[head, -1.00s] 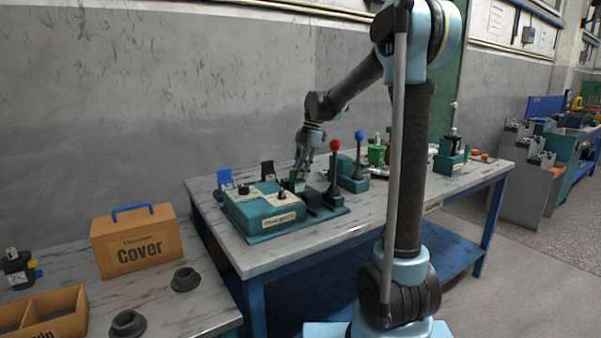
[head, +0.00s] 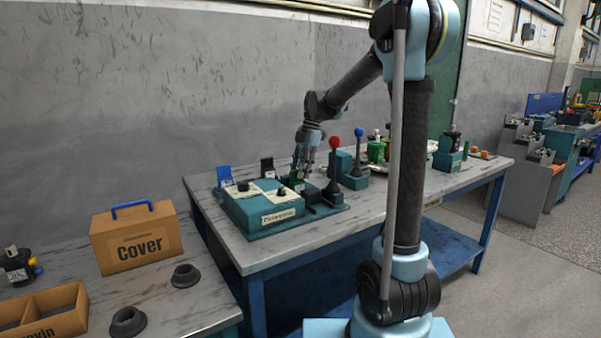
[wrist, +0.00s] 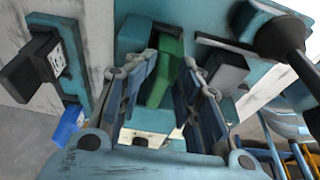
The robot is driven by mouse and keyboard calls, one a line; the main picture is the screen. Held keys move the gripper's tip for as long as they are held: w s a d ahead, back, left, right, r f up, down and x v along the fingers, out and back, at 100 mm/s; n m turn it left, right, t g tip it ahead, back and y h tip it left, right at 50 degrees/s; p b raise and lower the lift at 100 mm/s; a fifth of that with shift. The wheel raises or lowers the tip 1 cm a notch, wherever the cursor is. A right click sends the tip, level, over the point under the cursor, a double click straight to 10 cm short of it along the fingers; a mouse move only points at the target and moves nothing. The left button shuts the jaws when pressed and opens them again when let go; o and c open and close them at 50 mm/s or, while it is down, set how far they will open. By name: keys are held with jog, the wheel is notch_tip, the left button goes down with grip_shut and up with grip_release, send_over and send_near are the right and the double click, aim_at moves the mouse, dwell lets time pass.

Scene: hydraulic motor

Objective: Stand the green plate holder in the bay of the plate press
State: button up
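The plate press (head: 247,213) is a teal block with a pale top and a front label, near the left end of the workbench. The green plate holder (wrist: 168,70) stands in the teal bay on the press's right side; in the head view it is small and partly hidden. My gripper (wrist: 170,60) is open, with one finger on each side of the holder and narrow gaps showing. In the head view my gripper (head: 304,172) points down just above the bay. The holder's lower end is hidden, so I cannot tell how fully it is seated.
A red-knobbed lever (head: 334,160) and a blue-knobbed lever (head: 358,150) stand close to the right of my gripper. Black (head: 267,168) and blue (head: 224,174) holders stand behind the press. The front strip of the workbench (head: 330,228) is clear.

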jog(key=v, duration=1.3)
jog(key=shift+s+a, duration=0.1)
